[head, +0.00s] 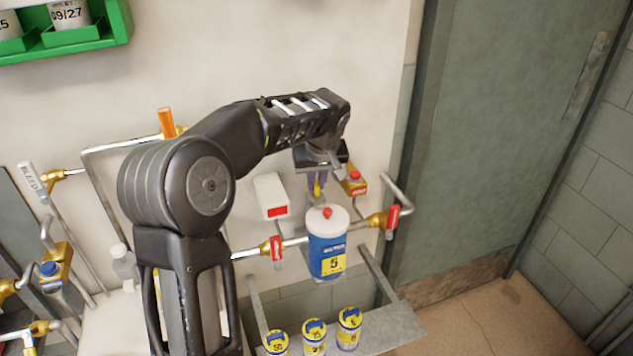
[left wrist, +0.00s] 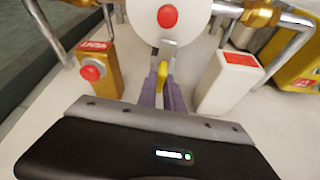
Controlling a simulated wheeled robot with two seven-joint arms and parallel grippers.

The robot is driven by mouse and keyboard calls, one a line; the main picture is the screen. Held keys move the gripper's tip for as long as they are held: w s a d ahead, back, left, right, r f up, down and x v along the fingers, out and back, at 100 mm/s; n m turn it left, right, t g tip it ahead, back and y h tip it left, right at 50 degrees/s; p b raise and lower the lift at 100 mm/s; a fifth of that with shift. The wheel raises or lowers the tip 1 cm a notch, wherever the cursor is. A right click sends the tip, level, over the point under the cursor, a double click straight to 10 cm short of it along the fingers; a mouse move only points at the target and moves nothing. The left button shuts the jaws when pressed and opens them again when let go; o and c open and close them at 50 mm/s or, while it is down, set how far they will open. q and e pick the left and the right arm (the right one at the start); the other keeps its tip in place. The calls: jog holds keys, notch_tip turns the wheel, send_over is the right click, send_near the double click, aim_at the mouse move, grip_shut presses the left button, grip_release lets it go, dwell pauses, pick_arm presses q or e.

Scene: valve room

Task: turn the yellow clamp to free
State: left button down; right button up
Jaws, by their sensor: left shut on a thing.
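The yellow clamp (head: 317,188) shows as a small yellow piece just behind the top of the blue and white filter canister (head: 328,250). In the left wrist view the yellow clamp (left wrist: 162,70) lies between the purple fingers. My left gripper (head: 318,180) reaches down from above and is shut on the yellow clamp; it also shows in the left wrist view (left wrist: 162,88). Its fingers hide part of the clamp. The canister's white top with a red button (left wrist: 167,17) is just beyond the fingertips. My right gripper is not in view.
A brass valve block with a red button (head: 354,184) is right of the gripper, and a white box with a red label (head: 271,195) is left. Red-handled valves (head: 277,248) flank the canister. A metal shelf (head: 395,325) with several small canisters is below.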

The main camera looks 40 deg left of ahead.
pick_arm(q)
jog(key=m+t+h, duration=0.1)
jog(key=m, duration=0.2)
jog(key=shift+s+a, duration=0.1)
jog(key=shift+a, duration=0.05)
jog(key=m, duration=0.2)
jog(key=m+h, duration=0.1)
jog(key=m, duration=0.1)
jog(key=shift+a+r+m+t+h, duration=0.1)
jog(key=shift+m+t+h, duration=0.2)
jog(key=shift+m, duration=0.1)
jog(key=m+h+p, duration=0.1)
jog(key=m, duration=0.3)
jog(key=shift+a+h, duration=0.1)
jog(key=shift+h, duration=0.3)
jog(key=m, duration=0.2)
jog(key=m+h, duration=0.1)
jog(key=m, duration=0.1)
jog(key=shift+m+g+h+p, duration=0.3)
jog(key=shift+g, duration=0.1)
jog(key=c, duration=1.5)
grip_release()
jog(key=shift+a, duration=0.1)
